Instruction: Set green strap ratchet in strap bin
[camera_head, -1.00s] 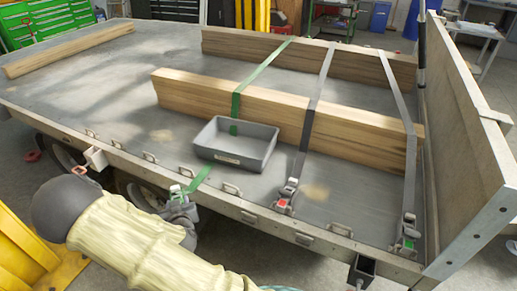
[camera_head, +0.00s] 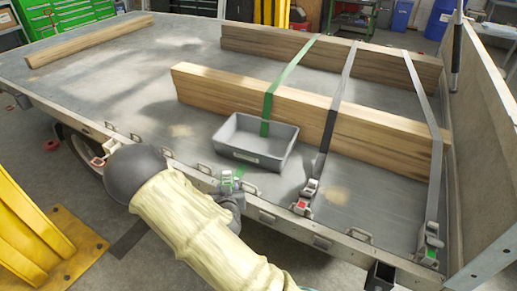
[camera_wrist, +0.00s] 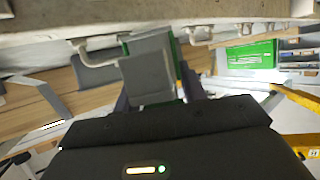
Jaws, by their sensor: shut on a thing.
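The green strap ratchet (camera_head: 227,181) is in my gripper (camera_head: 232,194), at the near edge of the trailer bed, just in front of the strap bin. In the wrist view the grey ratchet body (camera_wrist: 148,72) sits between the dark fingers, with green webbing beside it. The strap bin (camera_head: 246,155) is a shallow grey open tray with a pale label, standing on the bed; the visible part of its inside looks empty. My forearm hides part of the gripper.
Two long timbers (camera_head: 210,88) lie across the bed behind the bin. Grey straps with a red-marked ratchet (camera_head: 305,200) and a green-marked ratchet (camera_head: 429,244) stand to the right. Small rail loops line the near edge. The headboard (camera_head: 490,130) rises at right.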

